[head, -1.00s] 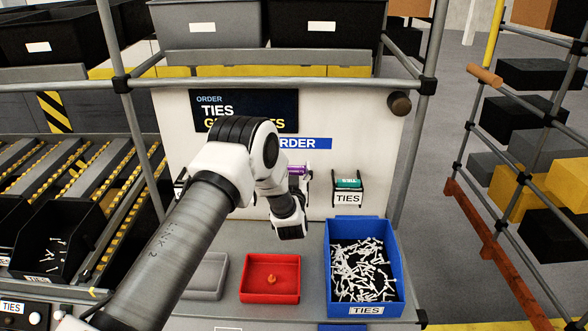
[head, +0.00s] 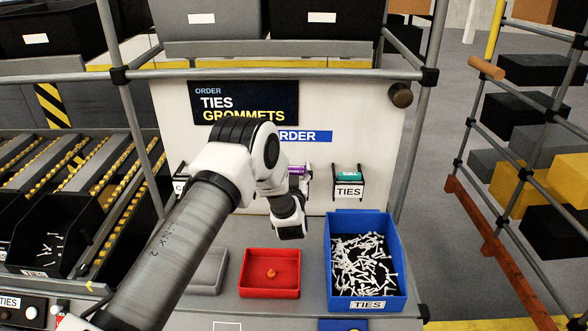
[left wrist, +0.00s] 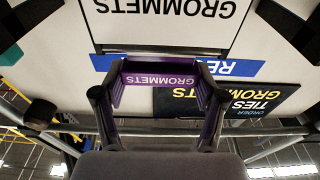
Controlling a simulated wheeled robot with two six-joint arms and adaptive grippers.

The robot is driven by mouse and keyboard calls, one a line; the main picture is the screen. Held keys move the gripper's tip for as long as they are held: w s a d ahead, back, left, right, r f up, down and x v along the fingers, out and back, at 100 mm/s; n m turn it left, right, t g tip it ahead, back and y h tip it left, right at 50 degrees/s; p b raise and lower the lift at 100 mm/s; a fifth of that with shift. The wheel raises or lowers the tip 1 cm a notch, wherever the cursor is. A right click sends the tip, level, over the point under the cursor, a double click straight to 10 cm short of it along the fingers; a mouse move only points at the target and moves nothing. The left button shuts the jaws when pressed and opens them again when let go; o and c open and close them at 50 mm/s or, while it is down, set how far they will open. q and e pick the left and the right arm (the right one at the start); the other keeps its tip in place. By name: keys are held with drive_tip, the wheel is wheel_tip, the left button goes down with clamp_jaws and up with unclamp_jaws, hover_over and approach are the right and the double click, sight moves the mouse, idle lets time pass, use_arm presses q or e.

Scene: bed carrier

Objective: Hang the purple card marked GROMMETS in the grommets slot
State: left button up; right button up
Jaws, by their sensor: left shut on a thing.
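The purple card marked GROMMETS (left wrist: 162,80) is held between the two dark fingers of my left gripper (left wrist: 158,105), which is shut on it. In the left wrist view the card appears upside down. In the head view only a sliver of the purple card (head: 297,170) shows beside my wrist. The white GROMMETS label (left wrist: 175,12) of the slot is on the board close to the card, with a dark bar (left wrist: 160,49) between them in the picture. My arm hides this slot in the head view. I cannot tell whether the card touches the slot. My right gripper is not in view.
The TIES slot with a teal card (head: 348,175) is to the right, and another holder (head: 180,183) to the left. A blue bin of white ties (head: 335,297), a red tray (head: 270,290) and a grey tray (head: 208,287) stand below. A rail (head: 300,74) crosses the board.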

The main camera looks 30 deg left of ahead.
use_arm(q)
drive_tip(key=shift+f+b, duration=0.7)
drive_tip(key=shift+f, duration=0.2)
drive_tip(key=o, duration=1.7)
drive_tip(key=v, duration=1.2)
drive_tip(key=shift+r, duration=0.1)
